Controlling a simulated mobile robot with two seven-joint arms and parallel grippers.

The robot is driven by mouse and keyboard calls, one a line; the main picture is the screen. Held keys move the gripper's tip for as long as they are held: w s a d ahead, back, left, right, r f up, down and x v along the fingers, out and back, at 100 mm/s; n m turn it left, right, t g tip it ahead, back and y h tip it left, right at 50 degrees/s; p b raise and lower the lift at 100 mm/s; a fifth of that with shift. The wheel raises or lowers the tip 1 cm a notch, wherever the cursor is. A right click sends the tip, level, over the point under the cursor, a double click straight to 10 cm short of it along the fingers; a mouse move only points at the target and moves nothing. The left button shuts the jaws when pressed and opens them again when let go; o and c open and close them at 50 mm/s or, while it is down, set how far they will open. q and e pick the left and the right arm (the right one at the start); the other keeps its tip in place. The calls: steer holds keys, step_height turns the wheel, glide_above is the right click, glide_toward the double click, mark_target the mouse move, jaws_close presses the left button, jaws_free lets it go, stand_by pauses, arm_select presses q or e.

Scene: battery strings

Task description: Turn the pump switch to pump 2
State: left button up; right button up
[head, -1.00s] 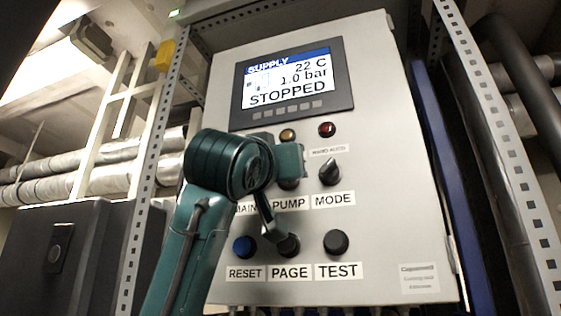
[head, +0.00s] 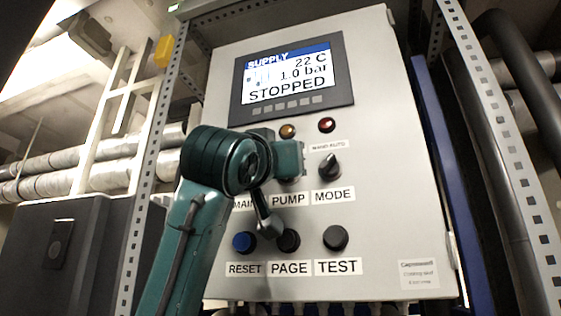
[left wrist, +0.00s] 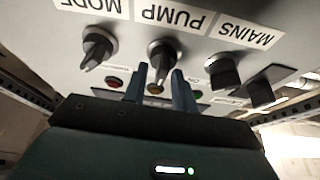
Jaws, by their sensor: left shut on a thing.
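The pump switch (left wrist: 161,55) is a black rotary knob beside the PUMP label (left wrist: 168,17) in the left wrist view, which shows the panel upside down. Its pointer lies between the two blue fingers of my left gripper (left wrist: 160,88), which is shut on it. The position marks around the switch are hidden. My right gripper is not in view.
The mode switch (head: 330,167) is close on the right; the mains switch (left wrist: 224,70) is close on the other side. Reset (head: 243,241), page (head: 288,241) and test (head: 336,238) buttons sit below. The screen (head: 290,75) reads STOPPED. Two lamps (head: 326,125) are above.

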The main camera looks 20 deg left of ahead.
arm_select(q)
steer(key=m+h+p, duration=0.1)
steer(key=m, duration=0.2)
steer(key=m+h, duration=0.2)
steer(key=m, duration=0.1)
steer(key=shift+r+m+g+p, duration=0.1)
steer(key=shift+m+g+p, duration=0.2)
steer(key=shift+g+p, duration=0.1)
steer(key=shift+c, duration=0.2)
steer(key=shift+d+m+g+h+p, duration=0.1)
steer(key=shift+m+g+h+p, duration=0.4)
steer(key=shift+m, duration=0.75)
steer(key=shift+d+m+g+h+p, duration=0.1)
steer(key=shift+m+g+h+p, duration=0.1)
steer(key=shift+m+h+p, duration=0.8)
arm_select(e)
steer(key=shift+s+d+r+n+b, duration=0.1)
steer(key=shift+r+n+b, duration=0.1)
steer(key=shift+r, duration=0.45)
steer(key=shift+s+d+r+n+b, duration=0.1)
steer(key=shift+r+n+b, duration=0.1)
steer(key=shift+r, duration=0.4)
arm_select(q)
steer(key=shift+m+y, duration=0.3)
steer(key=shift+m, duration=0.15)
steer(key=shift+f, duration=0.2)
steer(key=o, duration=0.6)
